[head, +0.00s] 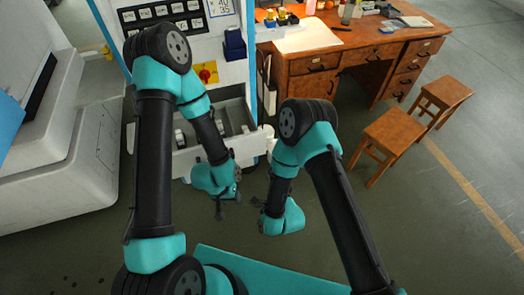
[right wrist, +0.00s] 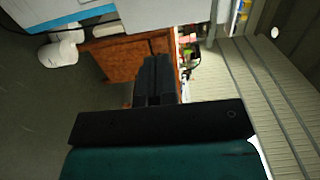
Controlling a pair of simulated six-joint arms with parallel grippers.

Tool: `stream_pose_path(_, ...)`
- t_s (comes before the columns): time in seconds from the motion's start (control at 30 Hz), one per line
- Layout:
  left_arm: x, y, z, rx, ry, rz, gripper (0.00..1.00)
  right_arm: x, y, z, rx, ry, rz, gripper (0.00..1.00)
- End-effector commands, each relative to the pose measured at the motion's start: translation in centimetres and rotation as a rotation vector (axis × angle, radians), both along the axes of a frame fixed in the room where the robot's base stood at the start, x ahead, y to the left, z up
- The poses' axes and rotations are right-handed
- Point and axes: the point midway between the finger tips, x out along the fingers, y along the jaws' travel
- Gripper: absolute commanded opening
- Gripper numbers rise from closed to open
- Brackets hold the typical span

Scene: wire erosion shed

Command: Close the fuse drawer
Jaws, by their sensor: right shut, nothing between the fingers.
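The fuse drawer (head: 245,148) is pulled out of the white cabinet in the head view. Its grey inside shows, with several small pale cylinders standing in it. My left arm crosses in front of it and hides part of its front. My left gripper (head: 229,204) hangs near the drawer's front, its dark fingers apart and nothing seen between them. My right gripper (head: 259,203) is to the right of the left one, in front of the drawer and clear of it. In the right wrist view its fingers (right wrist: 155,80) are together and empty.
The cabinet panel (head: 228,75) has a red rotary switch (head: 206,72) above the drawer. A wooden desk (head: 345,55) stands to the right, with two wooden stools (head: 392,132) before it. A white machine (head: 75,165) stands at left. The floor between is open.

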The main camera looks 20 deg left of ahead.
Motion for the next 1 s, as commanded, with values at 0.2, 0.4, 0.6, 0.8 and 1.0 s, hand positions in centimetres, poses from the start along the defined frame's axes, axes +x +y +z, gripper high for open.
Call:
stream_pose_path(0.2,0.0,0.0,0.0,0.000,0.000,0.000,0.42,3.0,2.0,0.1,0.002,-0.003,-0.001,0.00)
stream_pose_path(0.4,0.0,0.0,0.0,0.000,0.000,0.000,0.42,5.8,3.9,0.1,0.002,-0.002,-0.001,0.00)
stream_pose_path(0.6,0.0,0.0,0.0,0.000,0.000,0.000,0.42,8.4,5.7,0.1,0.002,-0.002,-0.001,0.00)
stream_pose_path(0.8,0.0,0.0,0.0,0.000,0.000,0.000,0.42,9.9,6.7,0.0,0.001,-0.002,0.000,0.00)
stream_pose_path(1.0,0.0,0.0,0.0,0.000,0.000,0.000,0.42,10.1,6.9,0.0,-0.001,0.001,0.000,0.00)
